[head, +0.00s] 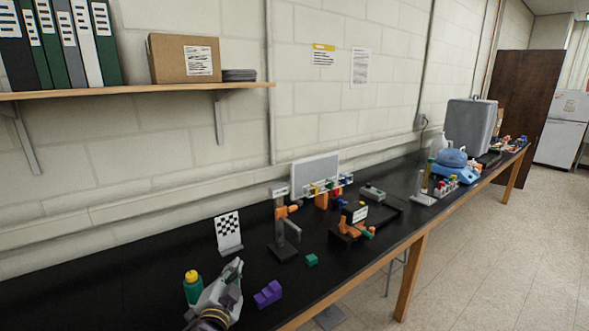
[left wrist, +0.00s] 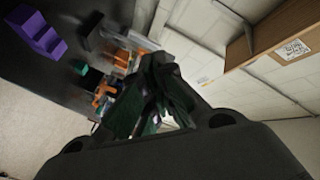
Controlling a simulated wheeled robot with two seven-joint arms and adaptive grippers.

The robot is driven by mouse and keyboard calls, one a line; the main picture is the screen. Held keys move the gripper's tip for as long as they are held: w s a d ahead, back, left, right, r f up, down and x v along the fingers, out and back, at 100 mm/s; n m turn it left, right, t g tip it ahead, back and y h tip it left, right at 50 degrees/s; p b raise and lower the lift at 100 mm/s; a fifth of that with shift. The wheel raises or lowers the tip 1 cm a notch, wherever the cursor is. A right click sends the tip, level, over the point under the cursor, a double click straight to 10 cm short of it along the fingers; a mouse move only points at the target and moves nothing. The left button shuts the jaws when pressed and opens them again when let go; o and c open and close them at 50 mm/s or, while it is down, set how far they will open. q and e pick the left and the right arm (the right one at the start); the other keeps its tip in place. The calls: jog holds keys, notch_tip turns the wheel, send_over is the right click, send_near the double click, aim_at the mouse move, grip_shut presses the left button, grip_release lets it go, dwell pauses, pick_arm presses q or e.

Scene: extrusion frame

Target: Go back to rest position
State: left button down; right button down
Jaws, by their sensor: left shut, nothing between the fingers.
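My left gripper (head: 232,275) comes in at the bottom of the head view, over the near left part of the black bench (head: 120,292). Its fingers are closed together with nothing between them; they also fill the middle of the left wrist view (left wrist: 158,95). A purple stepped block (head: 268,294) lies on the bench just right of the gripper, apart from it. It also shows at the upper left of the left wrist view (left wrist: 38,33). A green bottle with a yellow cap (head: 192,288) stands just left of the gripper. My right gripper is in neither view.
A small teal block (head: 312,260), a checkered board (head: 228,232), an upright stand (head: 282,225) and an orange-black fixture (head: 354,222) stand on the bench. Lab items and a grey box (head: 470,125) are farther right. A wall shelf (head: 140,91) holds binders and a carton. Floor at right is clear.

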pick_arm(q)
jog(key=s+a+f+n+g+y, duration=0.1)
jog(key=s+a+f+n+g, duration=0.25)
jog(key=f, duration=0.25)
jog(key=s+a+f+n+g+y, duration=0.1)
jog(key=s+a+f+n+g, duration=0.15)
jog(key=s+f, duration=0.35)
jog(key=s+f+n+g+h, duration=0.1)
jog(key=s+f+g, duration=0.35)
jog(key=s, duration=0.35)
jog(key=s+f+n+g+h, duration=0.1)
jog(key=s+f+g, duration=0.2)
jog(key=s+f, duration=0.35)
jog(key=s+f+g+b, duration=0.1)
jog(key=s+f+b, duration=0.15)
jog(key=f, duration=1.55)
jog(key=s+f+b, duration=0.1)
jog(key=f+b, duration=0.2)
jog(key=f, duration=1.5)
jog(key=s+a+f+b, duration=0.2)
jog(key=s+a+f, duration=0.1)
jog(key=s+f, duration=0.8)
jog(key=s+a+f+m+g+b, duration=0.1)
jog(key=s+a+f+b, duration=0.1)
jog(key=s+f, duration=0.8)
notch_tip(320, 180, down, 5)
jog(key=shift+s+a+r, duration=0.1)
jog(key=shift+s+a, duration=0.25)
jog(key=shift+a, duration=0.4)
